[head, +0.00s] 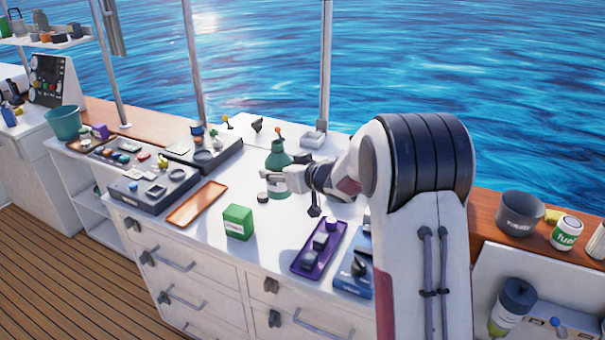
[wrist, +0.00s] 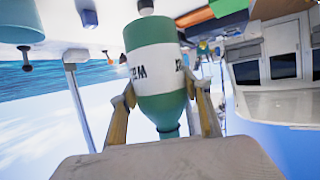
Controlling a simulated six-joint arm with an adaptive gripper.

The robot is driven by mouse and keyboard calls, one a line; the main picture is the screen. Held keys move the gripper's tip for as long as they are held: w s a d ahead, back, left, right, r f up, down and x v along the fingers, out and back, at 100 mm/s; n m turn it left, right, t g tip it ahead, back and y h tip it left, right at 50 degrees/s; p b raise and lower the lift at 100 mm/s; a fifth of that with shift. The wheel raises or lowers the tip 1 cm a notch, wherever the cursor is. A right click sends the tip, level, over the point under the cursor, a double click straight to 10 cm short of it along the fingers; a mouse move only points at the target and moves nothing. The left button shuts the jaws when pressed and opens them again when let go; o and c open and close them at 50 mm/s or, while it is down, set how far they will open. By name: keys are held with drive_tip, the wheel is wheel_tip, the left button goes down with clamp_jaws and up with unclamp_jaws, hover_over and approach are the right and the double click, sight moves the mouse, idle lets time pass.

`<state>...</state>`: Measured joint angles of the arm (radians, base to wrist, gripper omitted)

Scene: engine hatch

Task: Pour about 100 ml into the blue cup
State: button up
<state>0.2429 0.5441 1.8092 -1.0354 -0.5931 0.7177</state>
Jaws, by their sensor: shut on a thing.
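A green bottle (head: 278,160) with a white label stands upright near the back of the white counter. My gripper (head: 288,178) reaches it from the right and is shut around its body. In the wrist view, which looks upside down, the bottle (wrist: 155,90) sits between both fingers with its narrow neck pointing down in the picture. I cannot tell whether its base touches the counter. A small dark round piece (head: 262,197), perhaps a cap, lies just left of the bottle. I cannot make out a blue cup for certain; a small blue object (head: 197,129) stands at the far left back.
A blue device (head: 352,285) is at the right front. Dark panels stand left.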

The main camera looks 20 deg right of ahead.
drive_tip(key=a+f, duration=0.1)
drive_tip(key=w+a, duration=0.1)
drive_tip(key=shift+a+f, duration=0.4)
drive_tip(key=shift+w+d+m+h, duration=2.3)
drive_tip(key=shift+w+m+h, duration=0.45)
drive_tip(key=shift+w, duration=1.3)
drive_tip(key=s+d+f+m+g+h, duration=0.1)
drive_tip(key=d+f+m+h, duration=0.2)
drive_tip(key=d, duration=0.5)
drive_tip(key=shift+f+m+h, duration=0.25)
drive_tip(key=shift+m+h, duration=0.2)
drive_tip(key=shift+h, duration=0.6)
